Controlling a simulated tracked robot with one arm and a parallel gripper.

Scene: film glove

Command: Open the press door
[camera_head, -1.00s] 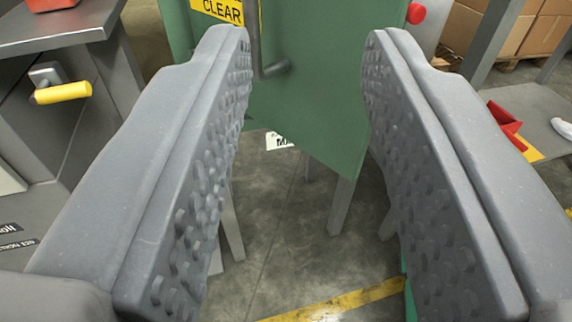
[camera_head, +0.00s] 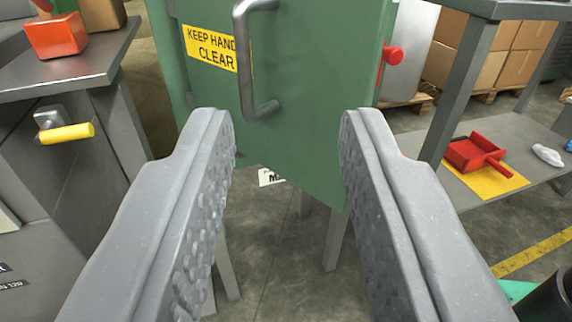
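The green press door (camera_head: 310,95) stands upright ahead of me and carries a yellow "KEEP HAND... CLEAR" sign (camera_head: 210,48). A grey bar handle (camera_head: 246,65) is fixed on the door, upright, with its lower end bent toward the panel. My gripper (camera_head: 288,130) is open and empty, its two studded grey fingers wide apart. The fingertips are in front of the door's lower part, with the handle above them in the picture, a little left of the middle. The top of the door is cut off by the frame.
At left is a grey bench with an orange container (camera_head: 57,37) and a yellow-handled lever (camera_head: 65,133). A red knob (camera_head: 392,54) is beside the door's right edge. A shelf at right holds a red dustpan (camera_head: 474,155). Cardboard boxes (camera_head: 465,55) stand behind.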

